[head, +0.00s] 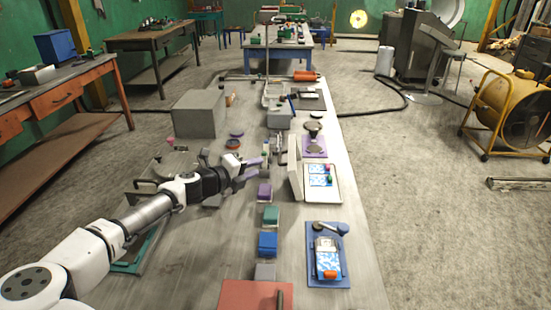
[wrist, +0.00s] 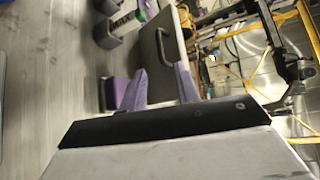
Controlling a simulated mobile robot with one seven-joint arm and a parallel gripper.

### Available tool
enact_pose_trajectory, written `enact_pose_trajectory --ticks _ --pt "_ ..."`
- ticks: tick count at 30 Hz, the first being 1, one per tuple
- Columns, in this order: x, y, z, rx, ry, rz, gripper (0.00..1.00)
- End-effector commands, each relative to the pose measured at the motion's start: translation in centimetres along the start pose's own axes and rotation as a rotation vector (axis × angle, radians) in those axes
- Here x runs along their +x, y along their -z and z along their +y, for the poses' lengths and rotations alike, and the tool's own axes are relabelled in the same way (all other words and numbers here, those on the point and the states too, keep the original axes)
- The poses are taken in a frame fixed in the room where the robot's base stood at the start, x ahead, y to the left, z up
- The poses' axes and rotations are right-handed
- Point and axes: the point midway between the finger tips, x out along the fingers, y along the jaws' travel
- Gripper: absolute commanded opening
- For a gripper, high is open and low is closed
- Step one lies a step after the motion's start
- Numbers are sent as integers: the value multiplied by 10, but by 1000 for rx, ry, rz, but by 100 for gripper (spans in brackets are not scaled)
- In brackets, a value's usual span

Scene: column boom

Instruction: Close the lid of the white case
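The white case (head: 335,196) lies on the long table, right of its middle. Its lid (head: 295,168) stands up steeply on the case's left side, so the case is open. Blue-and-white patterned items (head: 320,175) with small red and green pieces show inside it. My gripper (head: 262,168) with purple fingers is left of the lid, pointing towards it and apart from it. In the wrist view the two fingers (wrist: 160,80) are spread with nothing seen between them. A pale panel with a dark handle (wrist: 163,45), apparently the lid, is beyond the fingertips.
A row of purple (head: 264,193), green (head: 271,215) and blue (head: 268,244) boxes runs in front of my gripper. A blue tray (head: 343,268) lies nearer, right. A grey box (head: 198,114) stands behind the arm. The table's right strip is clear.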

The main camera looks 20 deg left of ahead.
Motion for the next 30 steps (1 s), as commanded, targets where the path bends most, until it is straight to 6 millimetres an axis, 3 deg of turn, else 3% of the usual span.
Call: enact_pose_trajectory --ticks 6,12,18,26,30 --pt "49 0 -3 0 0 2 32" --pt "78 0 -2 0 0 1 32" --pt "89 0 0 0 0 0 32" --pt "90 0 0 0 0 0 32" --pt "90 0 0 0 0 0 14"
